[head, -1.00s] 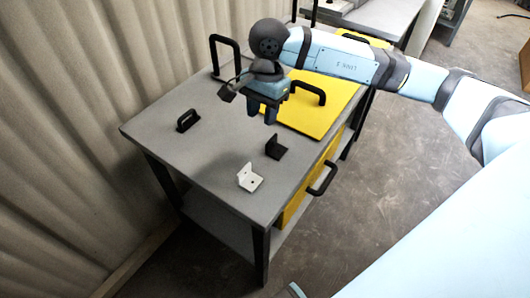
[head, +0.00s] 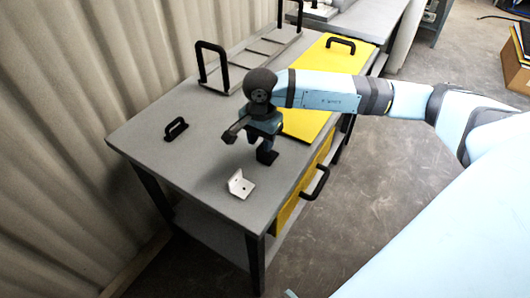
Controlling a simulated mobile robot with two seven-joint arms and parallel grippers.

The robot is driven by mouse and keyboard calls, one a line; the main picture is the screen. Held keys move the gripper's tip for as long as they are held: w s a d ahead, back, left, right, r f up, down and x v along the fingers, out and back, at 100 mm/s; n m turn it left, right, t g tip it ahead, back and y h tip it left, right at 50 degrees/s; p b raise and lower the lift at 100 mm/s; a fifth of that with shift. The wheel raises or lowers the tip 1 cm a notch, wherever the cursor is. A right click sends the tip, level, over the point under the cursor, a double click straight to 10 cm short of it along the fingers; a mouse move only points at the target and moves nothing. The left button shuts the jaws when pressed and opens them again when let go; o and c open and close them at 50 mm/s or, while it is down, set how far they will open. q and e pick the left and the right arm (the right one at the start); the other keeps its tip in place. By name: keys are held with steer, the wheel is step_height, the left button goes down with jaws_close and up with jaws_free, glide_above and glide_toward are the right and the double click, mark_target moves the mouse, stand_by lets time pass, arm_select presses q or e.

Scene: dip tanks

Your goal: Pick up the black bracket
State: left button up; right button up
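The black bracket (head: 267,157) is on the grey table top, right of the middle, partly hidden by my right gripper. My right gripper (head: 261,146) points down just above and at the bracket, its fingers apart. Part of the bracket shows below the fingers; I cannot tell whether they touch it. My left gripper is not in view.
A white bracket (head: 240,185) lies close by, toward the table's near edge. A small black handle (head: 175,129) is on the table at the left. A yellow lid (head: 308,118) with a black handle and a rack (head: 222,82) with tall black handles lie behind.

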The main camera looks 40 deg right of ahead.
mark_target(268, 158)
step_height(268, 158, down, 3)
steer(key=shift+d+r, duration=0.1)
steer(key=shift+r, duration=0.05)
steer(key=shift+c, duration=0.4)
jaws_close()
steer(key=shift+r, duration=0.1)
